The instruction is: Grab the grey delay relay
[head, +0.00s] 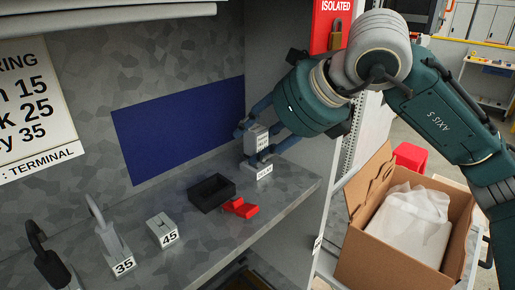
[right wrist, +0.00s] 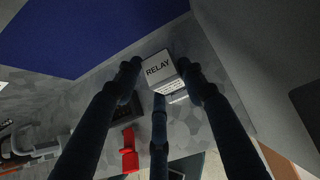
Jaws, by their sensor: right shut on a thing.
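The grey delay relay (head: 256,139) is a small upright block near the right end of the grey shelf, behind a small white label (head: 264,172). My right gripper (head: 258,132) reaches in from the right and its dark fingers are shut on the relay's sides. In the right wrist view the relay (right wrist: 158,66) sits between the fingertips, with "RELAY" readable on its top face. Whether its base still touches the shelf is hard to tell. My left gripper is not in view.
On the shelf (head: 205,240) stand a black tray (head: 211,192), a red part (head: 240,208), a grey block marked 45 (head: 162,226) and a grey hooked part marked 35 (head: 107,235). A blue panel (head: 180,127) is behind. An open cardboard box (head: 365,265) stands right.

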